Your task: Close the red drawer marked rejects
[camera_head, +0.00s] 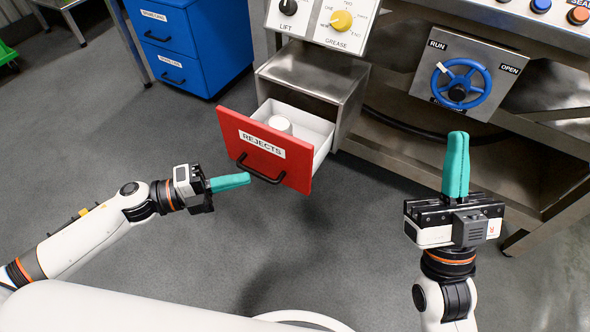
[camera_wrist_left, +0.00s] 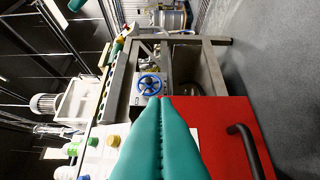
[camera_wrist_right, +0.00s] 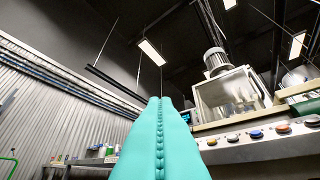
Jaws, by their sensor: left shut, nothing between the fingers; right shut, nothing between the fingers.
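The red drawer (camera_head: 232,138) marked REJECTS stands pulled out of its grey metal housing, and a white round object (camera_head: 280,124) sits inside it. Its black bar handle (camera_head: 259,170) is on the red front. My left gripper (camera_head: 249,178) is shut and empty, its teal fingertips close in front of the drawer's lower left; I cannot tell whether they touch. In the left wrist view the red front (camera_wrist_left: 220,118) and handle (camera_wrist_left: 246,150) show beyond the teal fingers (camera_wrist_left: 163,100). My right gripper (camera_head: 458,135) is shut and empty, pointing up, well right of the drawer.
A blue cabinet (camera_head: 220,45) with drawers stands at the back left. A panel with LIFT and GREASE knobs (camera_head: 341,20) is above the housing. A blue handwheel (camera_head: 461,84) is on the machine at right. The floor (camera_head: 90,120) before the drawer is clear.

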